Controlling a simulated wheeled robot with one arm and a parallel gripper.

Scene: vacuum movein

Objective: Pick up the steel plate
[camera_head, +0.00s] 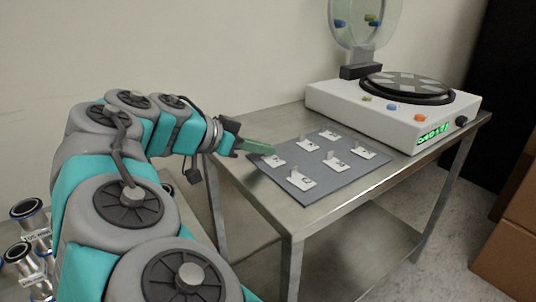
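Several small white stands, each with a small light piece on it, sit in two rows on a flat grey mat (318,191) on the table. Which piece is the steel plate I cannot tell at this size; one stand (301,180) is at the near edge and another (363,152) at the right. My gripper (262,148) reaches in from the left, with its green fingers over the mat's far left corner, close to the left stand (273,160). The fingers are seen side-on, so their opening is hidden. I see nothing clearly held.
A metal table (350,205) carries the mat. A white device (395,115) with a black round top, coloured buttons and a green display stands at its back right. A clear round container (365,22) stands behind it. Metal fittings (30,235) are at lower left, brown boxes (508,255) at right.

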